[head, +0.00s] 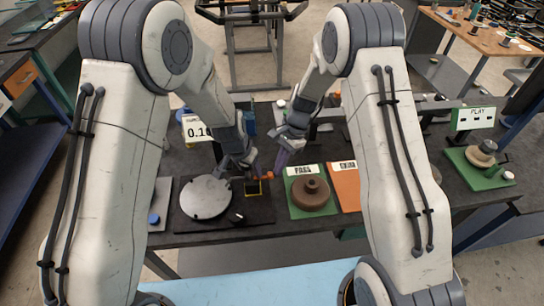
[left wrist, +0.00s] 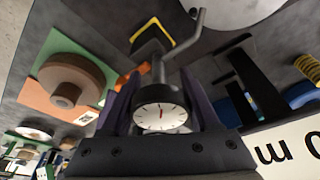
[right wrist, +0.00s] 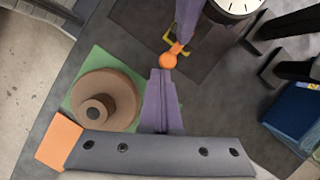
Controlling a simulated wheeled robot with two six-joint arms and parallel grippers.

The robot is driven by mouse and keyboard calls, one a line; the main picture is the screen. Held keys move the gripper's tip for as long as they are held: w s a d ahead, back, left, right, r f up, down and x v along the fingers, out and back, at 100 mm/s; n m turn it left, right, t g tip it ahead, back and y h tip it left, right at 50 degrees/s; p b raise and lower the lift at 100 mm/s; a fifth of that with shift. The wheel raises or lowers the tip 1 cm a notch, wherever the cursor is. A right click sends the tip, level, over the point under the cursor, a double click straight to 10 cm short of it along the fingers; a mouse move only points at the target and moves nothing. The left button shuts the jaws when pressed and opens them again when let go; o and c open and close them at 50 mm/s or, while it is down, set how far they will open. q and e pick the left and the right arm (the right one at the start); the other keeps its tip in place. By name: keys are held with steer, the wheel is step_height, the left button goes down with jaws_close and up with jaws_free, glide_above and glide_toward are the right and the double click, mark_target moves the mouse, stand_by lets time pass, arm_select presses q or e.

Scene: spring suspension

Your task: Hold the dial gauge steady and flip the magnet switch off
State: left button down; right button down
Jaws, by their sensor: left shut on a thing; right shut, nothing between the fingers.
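The dial gauge (left wrist: 160,117) has a white round face and sits between the purple fingers of my left gripper (left wrist: 160,108), which is shut on it. It also shows at the top of the right wrist view (right wrist: 238,5). The dark magnet base (left wrist: 150,40) with yellow edging stands beyond the gauge; its yellow edge shows in the head view (head: 252,194). The orange magnet switch (right wrist: 168,61) sticks out from the base toward my right gripper (right wrist: 162,76). That gripper is shut and empty, its tips close to the switch's round end; contact is unclear.
A round grey plate (head: 205,197) lies left of the base. A brown stepped disc (head: 310,193) sits on a green mat (head: 330,209), beside an orange mat (head: 346,190). A blue block (right wrist: 292,110) stands behind. The table's front strip is mostly clear.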

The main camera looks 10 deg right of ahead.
steer(key=shift+s+a+m+t+y, duration=0.15)
steer(key=shift+s+m+t, duration=0.15)
steer(key=shift+s+m, duration=0.5)
steer(key=shift+s+d+m+t+y, duration=0.15)
steer(key=shift+s+m+t, duration=0.2)
steer(key=shift+m, duration=0.75)
stand_by(2.4)
steer(key=shift+a, duration=0.15)
steer(key=shift+w+a+r, duration=0.1)
steer(key=shift+w+a, duration=0.55)
steer(key=w+d+r, duration=0.3)
steer(key=d+r, duration=0.4)
steer(key=r, duration=0.2)
steer(key=shift+d, duration=0.15)
steer(key=shift+r, duration=0.1)
stand_by(0.3)
